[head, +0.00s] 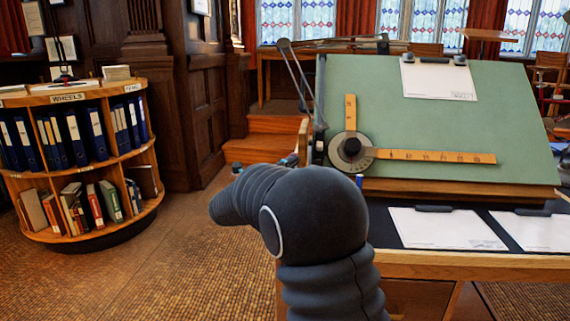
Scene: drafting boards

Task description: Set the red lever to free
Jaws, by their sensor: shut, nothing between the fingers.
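I cannot make out a red lever in the head view. A drafting machine has a round dark head (351,151) with two wooden rulers (430,156), one upright and one level. It lies on the tilted green drafting board (400,115), and a thin jointed arm (295,75) runs along the board's left edge. My own dark arm fills the lower middle and hides the board's lower left corner and part of the desk.
A curved wooden bookshelf (95,150) with binders and books stands at the left. White paper sheets (445,228) lie on the desk below the board, and a sheet (438,80) is clipped at its top. Wooden steps (272,124) are behind. The floor (190,250) between shelf and desk is clear.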

